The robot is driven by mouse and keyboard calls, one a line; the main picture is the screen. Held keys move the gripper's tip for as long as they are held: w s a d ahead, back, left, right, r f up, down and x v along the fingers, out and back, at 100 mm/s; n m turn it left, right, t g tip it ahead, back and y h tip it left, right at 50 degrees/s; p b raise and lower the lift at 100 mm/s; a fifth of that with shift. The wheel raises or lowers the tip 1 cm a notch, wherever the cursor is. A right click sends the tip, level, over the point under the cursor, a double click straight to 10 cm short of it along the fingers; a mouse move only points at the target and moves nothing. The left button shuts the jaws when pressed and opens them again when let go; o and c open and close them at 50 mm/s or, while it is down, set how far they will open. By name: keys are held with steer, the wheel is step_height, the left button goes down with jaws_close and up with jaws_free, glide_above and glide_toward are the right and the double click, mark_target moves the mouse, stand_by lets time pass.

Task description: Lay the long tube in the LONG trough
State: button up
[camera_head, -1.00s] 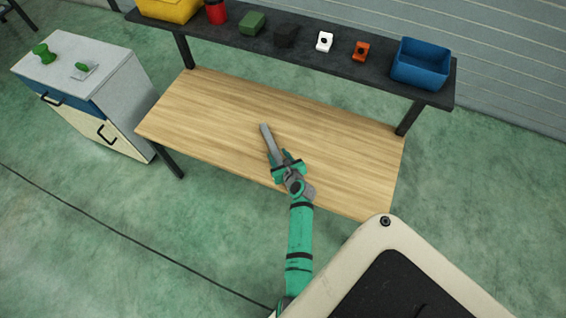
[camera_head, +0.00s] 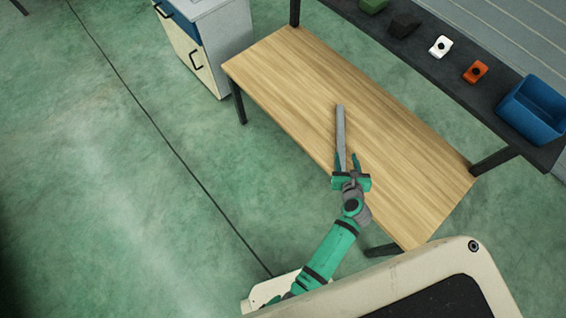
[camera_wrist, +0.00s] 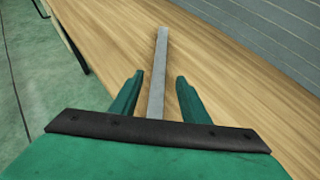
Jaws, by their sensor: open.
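A long, straight grey bar (camera_head: 340,128), which looks like the long tube, lies along or just above the wooden table top (camera_head: 290,65). It also shows in the wrist view (camera_wrist: 161,55), pointing away from me. My gripper (camera_head: 346,160) is at the bar's near end, over the table's front part. In the wrist view my gripper (camera_wrist: 160,77) is open, with one green finger on each side of the bar and a gap on both sides. The bar's near end is hidden behind my gripper body. I see no trough that I can make out.
A dark shelf (camera_head: 455,75) runs behind the table, bearing a blue bin (camera_head: 535,110), an orange block (camera_head: 475,72), a white block (camera_head: 440,46) and dark and green pieces. A drawer cabinet (camera_head: 225,45) stands at the left. The table top around the bar is clear.

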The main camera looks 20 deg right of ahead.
steer(key=shift+a+f, duration=0.1)
steer(key=shift+a, duration=0.2)
steer(key=s+a+r+n, duration=0.1)
steer(key=s+a+n, duration=0.3)
steer(key=a+n, duration=0.5)
steer(key=s+a+r+n, duration=0.1)
steer(key=s+a+n, duration=0.4)
steer(key=a+n, duration=0.45)
steer(key=s+a+r+n+t+y, duration=0.1)
steer(key=s+a+r+n+t, duration=0.1)
steer(key=s+a+r+n, duration=0.4)
steer(key=a+r+n, duration=0.3)
steer(key=a+n, duration=0.2)
steer(key=shift+s+r+y, duration=0.15)
steer(key=shift+s+y, duration=0.15)
steer(key=shift+s, duration=0.05)
steer(key=shift+o, duration=0.4)
steer(key=s+a+r+n+t+y, duration=0.1)
steer(key=s+a+r+n, duration=0.1)
steer(key=r+n, duration=0.3)
steer(key=s+a+r+n+y, duration=0.2)
steer(key=a+r+n, duration=0.1)
steer(key=r+n, duration=0.2)
steer(key=shift+s+a+r+t, duration=0.15)
steer(key=shift+s+a+t, duration=0.2)
steer(key=shift+s+t, duration=0.05)
steer(key=shift+a+r+n, duration=0.15)
steer(key=shift+r+n, duration=0.15)
steer(key=shift+n, duration=0.25)
steer(key=shift+c, duration=0.6)
